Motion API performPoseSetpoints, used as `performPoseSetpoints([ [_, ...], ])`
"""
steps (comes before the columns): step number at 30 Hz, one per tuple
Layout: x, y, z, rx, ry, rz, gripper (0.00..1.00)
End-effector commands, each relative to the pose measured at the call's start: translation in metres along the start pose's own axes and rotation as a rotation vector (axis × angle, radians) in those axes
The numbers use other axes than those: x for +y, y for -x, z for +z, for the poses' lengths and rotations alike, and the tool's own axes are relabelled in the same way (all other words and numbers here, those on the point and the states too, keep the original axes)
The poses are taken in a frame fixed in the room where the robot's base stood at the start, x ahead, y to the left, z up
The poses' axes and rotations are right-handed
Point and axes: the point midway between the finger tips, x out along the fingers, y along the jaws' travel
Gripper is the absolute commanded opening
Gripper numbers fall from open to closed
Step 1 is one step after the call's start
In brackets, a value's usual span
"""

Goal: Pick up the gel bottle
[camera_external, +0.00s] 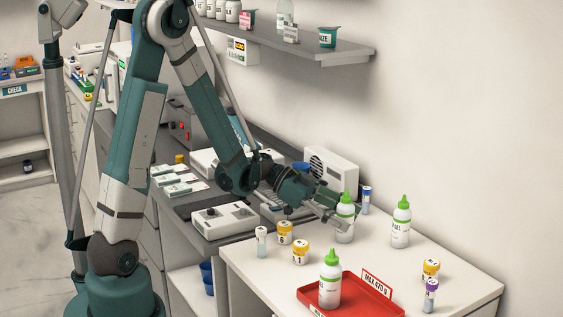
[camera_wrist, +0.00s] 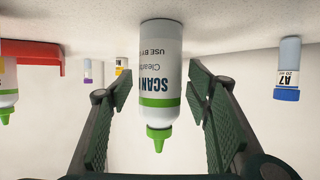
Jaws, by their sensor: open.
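Three white bottles with green caps stand at the right in the external view. One (camera_external: 345,232) is at my gripper (camera_external: 338,214), one (camera_external: 401,228) stands farther right, and one (camera_external: 330,288) stands in the red tray (camera_external: 370,297). My gripper (camera_wrist: 160,92) is open, with a finger on each side of this bottle and a visible gap on both sides. How deep the bottle sits between the fingers is unclear.
A blue-capped tube (camera_external: 366,200) stands close behind the bottle and shows as "A7" in the wrist view (camera_wrist: 288,72). Yellow-lidded jars (camera_external: 285,233) and a white-capped tube (camera_external: 261,243) stand left. A purple-capped tube (camera_external: 430,296) is front right. The wall shelf (camera_external: 310,45) is above.

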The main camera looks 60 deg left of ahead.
Motion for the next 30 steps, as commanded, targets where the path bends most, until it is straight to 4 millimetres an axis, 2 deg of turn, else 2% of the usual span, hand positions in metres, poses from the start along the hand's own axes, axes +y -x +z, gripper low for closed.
performPoseSetpoints([
  [9, 0.0, 0.0002, 0.0, 0.0, 0.0, 0.0, 0.49],
  [18, 0.0001, 0.0002, 0.0, 0.0, 0.0, 0.0, 0.14],
  [30, 0.0002, 0.0017, -0.0038, 0.0, 0.0, 0.0, 0.14],
])
